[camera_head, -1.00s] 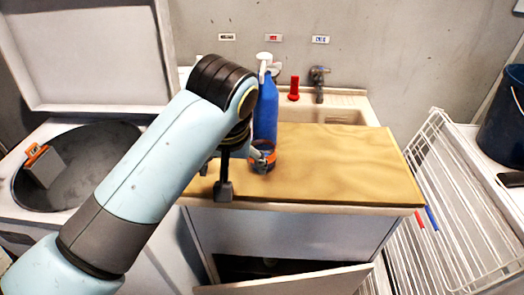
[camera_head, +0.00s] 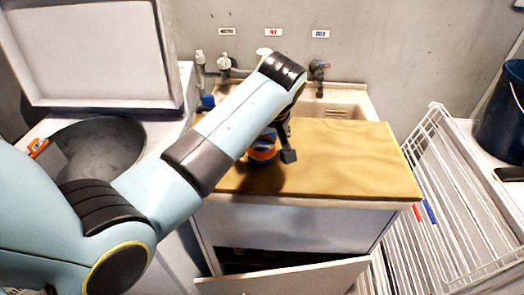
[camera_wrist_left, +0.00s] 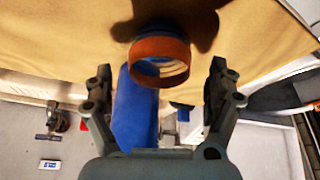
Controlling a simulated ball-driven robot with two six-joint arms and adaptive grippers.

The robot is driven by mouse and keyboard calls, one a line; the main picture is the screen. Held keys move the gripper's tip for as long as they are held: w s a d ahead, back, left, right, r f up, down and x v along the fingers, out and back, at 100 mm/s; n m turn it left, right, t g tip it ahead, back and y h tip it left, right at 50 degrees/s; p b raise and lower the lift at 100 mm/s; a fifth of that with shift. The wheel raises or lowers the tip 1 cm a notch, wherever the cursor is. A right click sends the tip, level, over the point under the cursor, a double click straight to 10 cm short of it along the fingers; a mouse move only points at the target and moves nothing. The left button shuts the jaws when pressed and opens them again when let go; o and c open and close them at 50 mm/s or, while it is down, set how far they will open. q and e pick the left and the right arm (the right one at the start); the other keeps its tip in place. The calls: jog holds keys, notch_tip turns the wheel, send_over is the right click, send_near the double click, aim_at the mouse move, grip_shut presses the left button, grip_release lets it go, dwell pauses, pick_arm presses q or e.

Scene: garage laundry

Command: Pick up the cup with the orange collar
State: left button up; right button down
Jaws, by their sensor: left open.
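The cup with the orange collar (camera_head: 263,154) stands on the tan board near its front left, partly covered by my left arm. Blue shows above and below its collar. In the left wrist view its orange ring (camera_wrist_left: 160,50) lies between my open fingers, a little beyond the tips, with clear gaps on both sides. My left gripper (camera_wrist_left: 160,76) is open and empty. In the head view one dark finger of my left gripper (camera_head: 287,148) shows just right of the cup; the other is hidden. My right gripper is in neither view.
A blue bottle (camera_wrist_left: 134,108) stands close to the cup; my arm hides most of it in the head view. The sink (camera_head: 335,111) and tap (camera_head: 318,78) lie behind. The tan board (camera_head: 350,160) is clear to the right. A white rack (camera_head: 450,190) stands right of the counter.

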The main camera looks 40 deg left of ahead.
pick_arm(q)
jog(key=x, duration=0.2)
jog(key=shift+a+f, duration=0.1)
jog(key=shift+f, duration=0.15)
jog(key=c, duration=1.1)
jog(key=shift+r, duration=0.1)
